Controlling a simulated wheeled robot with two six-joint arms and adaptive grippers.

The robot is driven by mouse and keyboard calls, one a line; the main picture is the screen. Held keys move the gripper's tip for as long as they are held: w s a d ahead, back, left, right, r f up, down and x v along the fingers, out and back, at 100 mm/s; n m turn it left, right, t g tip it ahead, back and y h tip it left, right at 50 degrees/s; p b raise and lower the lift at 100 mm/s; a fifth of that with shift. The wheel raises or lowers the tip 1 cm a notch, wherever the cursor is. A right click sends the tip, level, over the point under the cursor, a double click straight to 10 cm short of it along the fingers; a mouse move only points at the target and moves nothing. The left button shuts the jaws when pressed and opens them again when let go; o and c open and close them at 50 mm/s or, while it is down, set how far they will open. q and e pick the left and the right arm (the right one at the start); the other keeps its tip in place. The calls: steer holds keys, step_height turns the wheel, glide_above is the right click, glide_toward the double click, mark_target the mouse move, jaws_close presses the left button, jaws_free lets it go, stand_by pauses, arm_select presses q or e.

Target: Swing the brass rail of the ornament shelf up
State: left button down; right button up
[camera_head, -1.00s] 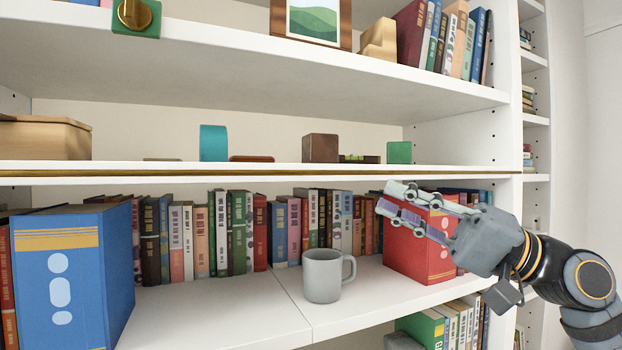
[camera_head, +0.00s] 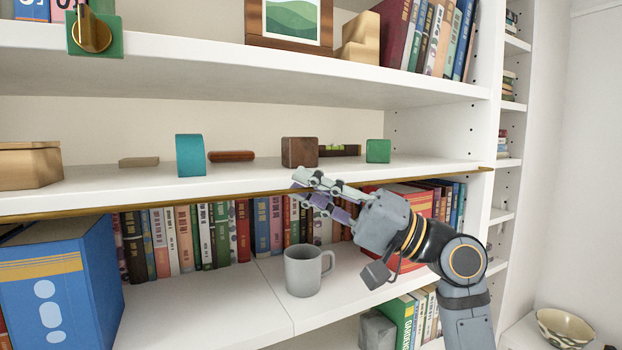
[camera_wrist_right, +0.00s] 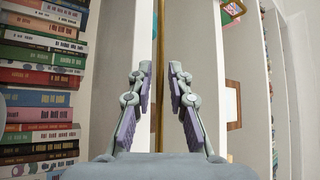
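The brass rail (camera_head: 230,195) runs along the front edge of the ornament shelf (camera_head: 100,186), low against its lip. In the right wrist view the rail (camera_wrist_right: 161,50) runs upright down the middle, between the fingers. My right gripper (camera_head: 297,188) is open, pointing left and up. Its fingertips are at the rail, one above and one below it in the head view. In the right wrist view the two grey-purple fingers (camera_wrist_right: 160,75) stand apart on either side of the rail; I cannot tell whether they touch it. My left gripper is out of view.
On the shelf stand a wooden box (camera_head: 28,165), a teal ring (camera_head: 190,155), a brown cube (camera_head: 299,152), a spirit level (camera_head: 338,150) and a green cube (camera_head: 378,151). Below are a grey mug (camera_head: 304,272), a blue binder (camera_head: 62,285) and a row of books.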

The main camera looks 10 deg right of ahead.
jaws_close()
steer(key=shift+r+m+h+p, duration=0.4)
steer(key=shift+m+p, duration=0.2)
steer(key=shift+p, duration=0.6)
steer(key=r+m+h+p, duration=0.1)
steer(key=m+p, duration=0.1)
steer(key=p, duration=0.2)
steer(key=m+h+p, duration=0.2)
steer(key=p, duration=0.3)
steer(key=shift+w+r, duration=0.2)
steer(key=shift+r, duration=0.2)
steer(key=shift+w+f+m+h+p, duration=0.1)
steer(key=shift+w+m+h+p, duration=0.05)
steer(key=shift+m+h+p, duration=0.5)
